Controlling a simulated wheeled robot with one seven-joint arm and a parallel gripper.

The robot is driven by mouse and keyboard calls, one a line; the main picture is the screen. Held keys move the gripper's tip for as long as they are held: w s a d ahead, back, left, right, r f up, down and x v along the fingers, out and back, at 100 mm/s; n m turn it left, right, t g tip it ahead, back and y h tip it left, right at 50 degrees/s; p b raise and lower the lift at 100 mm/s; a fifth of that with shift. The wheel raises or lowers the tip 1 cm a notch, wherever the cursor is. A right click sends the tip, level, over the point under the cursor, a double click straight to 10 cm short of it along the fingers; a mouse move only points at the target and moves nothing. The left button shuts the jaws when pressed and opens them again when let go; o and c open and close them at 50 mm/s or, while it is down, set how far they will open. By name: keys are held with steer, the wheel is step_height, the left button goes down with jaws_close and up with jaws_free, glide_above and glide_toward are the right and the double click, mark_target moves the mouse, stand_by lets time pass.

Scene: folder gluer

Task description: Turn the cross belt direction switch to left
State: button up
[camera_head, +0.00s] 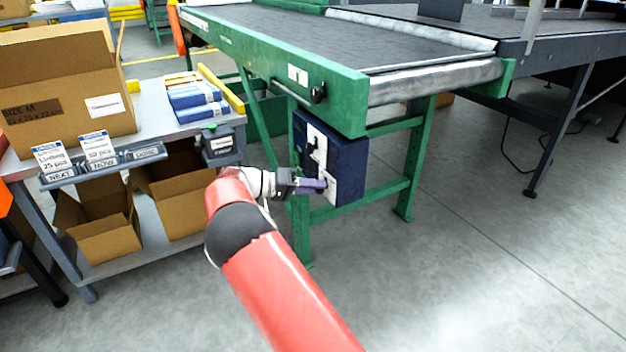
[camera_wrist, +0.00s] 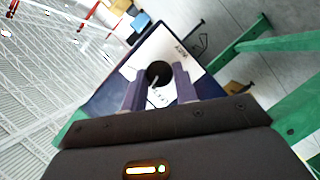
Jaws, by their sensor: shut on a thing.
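A dark blue control box (camera_head: 352,158) hangs under the green conveyor frame. It carries white switch plates; an upper black knob (camera_head: 311,148) is in plain view in the head view. My gripper (camera_head: 322,186) is at the lower plate (camera_head: 330,162) and covers the switch there. In the wrist view, a round black knob (camera_wrist: 158,74) with a pale pointer line sits on a white plate (camera_wrist: 180,52), between the two fingers of my gripper (camera_wrist: 158,80). The fingers are shut on this knob. I cannot read the labels or tell the pointer's direction for sure.
The green conveyor frame (camera_head: 270,45) stands directly above the box, with a green leg (camera_head: 420,150) to its right. A grey workbench (camera_head: 155,108) with cartons and label holders is on the left. The floor to the right is open.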

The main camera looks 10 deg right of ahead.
steer(key=n+h+p, duration=0.1)
steer(key=n, duration=0.1)
steer(key=n+g+h+p, duration=0.1)
steer(key=n, duration=0.2)
steer(key=shift+w+a+f, duration=0.1)
steer(key=shift+w+f, duration=0.05)
steer(key=shift+f, duration=0.05)
steer(key=shift+n, duration=0.4)
steer(key=o, duration=0.9)
steer(key=shift+o, duration=0.2)
steer(key=shift+f, duration=0.1)
steer(key=a, duration=0.7)
steer(key=shift+w+a, duration=0.3)
steer(key=shift+a, duration=0.1)
